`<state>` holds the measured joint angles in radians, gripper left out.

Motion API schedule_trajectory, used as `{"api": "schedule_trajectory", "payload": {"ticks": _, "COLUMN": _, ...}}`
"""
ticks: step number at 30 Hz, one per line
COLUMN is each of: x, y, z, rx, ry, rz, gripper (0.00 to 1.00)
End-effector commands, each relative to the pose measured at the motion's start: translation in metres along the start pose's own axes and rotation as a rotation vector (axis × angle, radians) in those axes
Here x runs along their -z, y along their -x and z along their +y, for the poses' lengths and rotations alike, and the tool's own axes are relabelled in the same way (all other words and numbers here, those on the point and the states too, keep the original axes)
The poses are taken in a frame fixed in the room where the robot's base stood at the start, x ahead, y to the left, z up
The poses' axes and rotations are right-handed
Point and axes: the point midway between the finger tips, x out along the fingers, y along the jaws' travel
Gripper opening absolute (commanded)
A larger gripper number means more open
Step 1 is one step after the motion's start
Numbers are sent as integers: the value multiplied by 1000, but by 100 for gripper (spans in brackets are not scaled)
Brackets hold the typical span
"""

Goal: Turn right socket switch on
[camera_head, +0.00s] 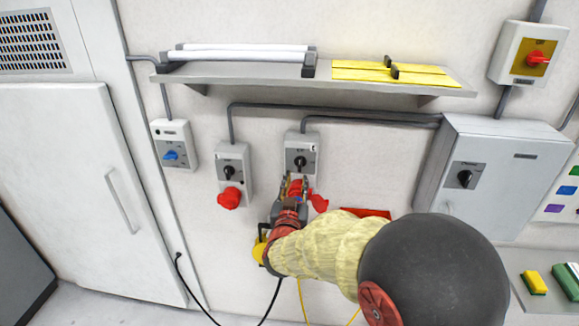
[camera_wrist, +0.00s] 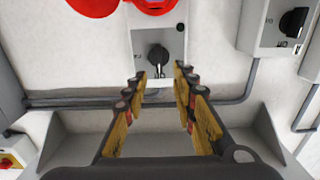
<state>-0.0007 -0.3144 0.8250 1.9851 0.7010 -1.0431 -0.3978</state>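The right socket box (camera_head: 301,142) is a grey unit on the wall with a black rotary switch knob (camera_head: 300,162). Its red socket below is partly hidden by my arm, with a red cap (camera_head: 319,203) showing at the side. My gripper (camera_head: 296,182) is just below the knob, fingers pointing up at the box. In the wrist view, which looks upside down, the knob (camera_wrist: 158,56) sits ahead of and between the two spread fingertips of my gripper (camera_wrist: 160,80). The gripper is open and holds nothing; contact with the knob cannot be told.
The left socket box (camera_head: 233,155), with its own black knob and red socket (camera_head: 229,197), hangs close at the left. A shelf (camera_head: 240,75) with white tubes and yellow pieces is above. A large grey switch box (camera_head: 495,165) is at the right. Cables (camera_head: 350,120) run along the wall.

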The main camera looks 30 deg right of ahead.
Motion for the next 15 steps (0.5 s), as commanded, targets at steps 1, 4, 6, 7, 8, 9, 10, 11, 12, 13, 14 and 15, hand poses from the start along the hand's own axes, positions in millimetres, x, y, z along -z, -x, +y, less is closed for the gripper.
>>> {"api": "schedule_trajectory", "payload": {"ticks": 1, "x": 0, "y": -3, "z": 2, "rx": -6, "ry": 1, "rz": 4, "gripper": 27}}
{"api": "schedule_trajectory", "payload": {"ticks": 4, "x": 0, "y": -12, "z": 2, "rx": -8, "ry": 2, "rz": 6, "gripper": 27}}
{"api": "schedule_trajectory", "payload": {"ticks": 6, "x": 0, "y": -22, "z": 2, "rx": -8, "ry": 2, "rz": 5, "gripper": 27}}
{"api": "schedule_trajectory", "payload": {"ticks": 7, "x": 0, "y": -27, "z": 3, "rx": -9, "ry": 2, "rz": 4, "gripper": 27}}
{"api": "schedule_trajectory", "payload": {"ticks": 8, "x": 0, "y": -32, "z": 2, "rx": -8, "ry": 2, "rz": 5, "gripper": 27}}
{"api": "schedule_trajectory", "payload": {"ticks": 9, "x": 0, "y": -38, "z": 2, "rx": -7, "ry": 3, "rz": 4, "gripper": 27}}
{"api": "schedule_trajectory", "payload": {"ticks": 10, "x": 0, "y": -43, "z": 2, "rx": -7, "ry": 2, "rz": 5, "gripper": 27}}
{"api": "schedule_trajectory", "payload": {"ticks": 11, "x": 1, "y": -48, "z": 2, "rx": -8, "ry": 1, "rz": 5, "gripper": 27}}
{"api": "schedule_trajectory", "payload": {"ticks": 12, "x": 0, "y": -53, "z": 3, "rx": -7, "ry": 2, "rz": 4, "gripper": 27}}
{"api": "schedule_trajectory", "payload": {"ticks": 13, "x": 0, "y": -57, "z": 2, "rx": -6, "ry": 1, "rz": 5, "gripper": 27}}
{"api": "schedule_trajectory", "payload": {"ticks": 14, "x": 1, "y": -61, "z": 2, "rx": -5, "ry": 1, "rz": 5, "gripper": 27}}
{"api": "schedule_trajectory", "payload": {"ticks": 15, "x": 0, "y": -65, "z": 2, "rx": -5, "ry": 1, "rz": 4, "gripper": 27}}
